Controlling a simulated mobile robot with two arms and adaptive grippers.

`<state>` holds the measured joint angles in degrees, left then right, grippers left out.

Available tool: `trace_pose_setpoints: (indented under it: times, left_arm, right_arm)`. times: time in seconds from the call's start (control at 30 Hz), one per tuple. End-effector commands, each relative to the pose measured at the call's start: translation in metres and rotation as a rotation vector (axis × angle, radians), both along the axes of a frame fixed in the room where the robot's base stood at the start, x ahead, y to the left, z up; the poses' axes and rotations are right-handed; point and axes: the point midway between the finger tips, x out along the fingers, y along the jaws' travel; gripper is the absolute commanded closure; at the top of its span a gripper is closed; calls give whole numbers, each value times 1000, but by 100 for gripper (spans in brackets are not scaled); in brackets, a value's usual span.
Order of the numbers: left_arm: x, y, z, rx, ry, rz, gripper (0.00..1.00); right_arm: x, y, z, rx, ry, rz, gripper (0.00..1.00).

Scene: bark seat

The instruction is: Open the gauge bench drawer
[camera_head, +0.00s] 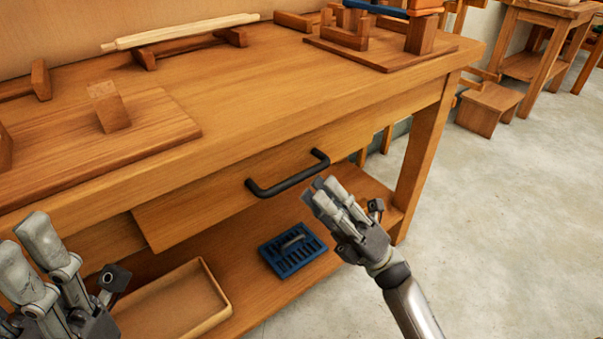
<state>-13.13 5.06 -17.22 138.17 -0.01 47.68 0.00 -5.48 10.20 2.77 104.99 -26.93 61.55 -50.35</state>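The gauge bench drawer (215,205) is a wooden front under the bench top. Its black bar handle (288,180) is in full view. The drawer looks shut or nearly so; I cannot tell if there is a small gap. My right gripper (348,198) is just right of and below the handle's right end in the picture. Its fingers stand apart from its thumb, it is empty, and it is not around the handle. My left gripper (75,258) is at the lower left, open and empty, away from the handle.
The bench top (270,110) carries wooden blocks, boards and a pale rod (180,32). On the lower shelf (225,255) are a blue slotted tray (292,250) and a shallow wooden tray (180,305). A bench leg (424,150) stands right of the drawer.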

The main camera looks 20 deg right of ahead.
Motion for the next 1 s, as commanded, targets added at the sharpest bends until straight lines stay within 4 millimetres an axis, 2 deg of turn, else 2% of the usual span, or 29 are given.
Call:
trace_pose_setpoints:
  times: [0.1, 0.3, 0.67, 0.83, 1.0]
  left_arm:
    - [0, 0, 0, 0, -5, 1, 60]
    - [1, 0, 1, 1, -10, 1, 60]
    - [1, -1, 2, 2, -10, 0, 60]
    - [1, -1, 2, 2, -11, 0, 60]
    - [1, 0, 2, 2, -11, 0, 60]
  right_arm:
    - [7, 12, 17, 1, -4, 1, 79]
    - [16, 24, 35, 2, 0, 1, 79]
    - [19, 28, 40, 1, 2, 0, 79]
    - [19, 28, 40, 1, 2, 0, 98]
    - [19, 28, 40, 1, 2, 0, 100]
